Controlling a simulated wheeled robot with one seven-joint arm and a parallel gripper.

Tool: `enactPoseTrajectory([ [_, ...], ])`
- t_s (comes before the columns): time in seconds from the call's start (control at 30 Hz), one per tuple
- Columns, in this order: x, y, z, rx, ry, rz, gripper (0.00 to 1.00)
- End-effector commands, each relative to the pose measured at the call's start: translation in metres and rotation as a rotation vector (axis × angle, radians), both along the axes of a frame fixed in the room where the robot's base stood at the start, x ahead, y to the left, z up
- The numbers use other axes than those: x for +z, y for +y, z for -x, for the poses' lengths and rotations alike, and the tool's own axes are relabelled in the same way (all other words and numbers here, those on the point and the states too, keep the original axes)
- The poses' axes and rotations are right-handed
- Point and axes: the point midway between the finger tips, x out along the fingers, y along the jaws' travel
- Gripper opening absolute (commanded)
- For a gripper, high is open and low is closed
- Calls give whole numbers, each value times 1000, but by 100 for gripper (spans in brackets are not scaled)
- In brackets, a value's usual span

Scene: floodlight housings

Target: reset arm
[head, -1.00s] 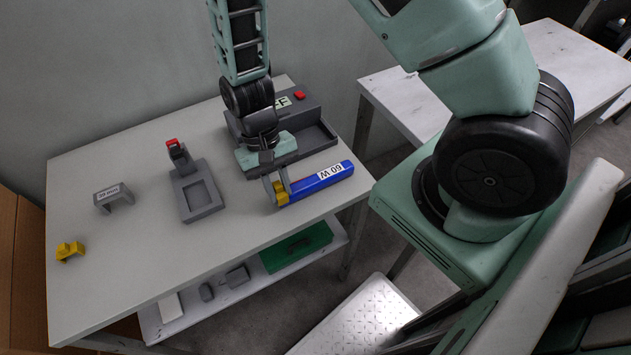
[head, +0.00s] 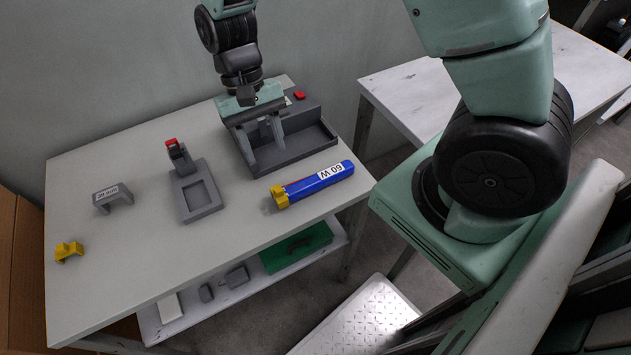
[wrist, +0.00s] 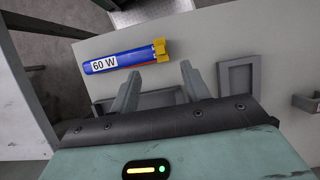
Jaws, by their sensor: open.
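My gripper (head: 259,131) is open and empty in the head view, above the left part of the grey tray with the red button (head: 262,165). Its two fingers also show spread apart in the wrist view (wrist: 158,88). A blue tube with a yellow end and a "60 W" label (head: 318,180) lies on the table's right front part, apart from the fingers. The tube also shows in the wrist view (wrist: 128,61), beyond the fingertips.
On the table (head: 150,240) stand a grey fixture with a red-topped clamp (head: 197,196), a grey labelled bracket (head: 113,198) and a yellow piece (head: 68,251). A lower shelf holds a green board (head: 296,247). The table's front middle is clear.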

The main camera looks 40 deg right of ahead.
Motion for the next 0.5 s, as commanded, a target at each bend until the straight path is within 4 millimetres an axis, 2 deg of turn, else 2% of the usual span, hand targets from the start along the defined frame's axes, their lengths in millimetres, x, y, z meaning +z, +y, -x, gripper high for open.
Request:
enactPoseTrajectory([
  [0.03, 11, -1, -6, -1, -6, -1, 46],
  [0.2, 41, -4, -17, 0, -4, 0, 46],
  [0.33, 56, -5, -23, 0, -2, 0, 46],
  [0.5, 63, -5, -26, -1, 0, 1, 46],
])
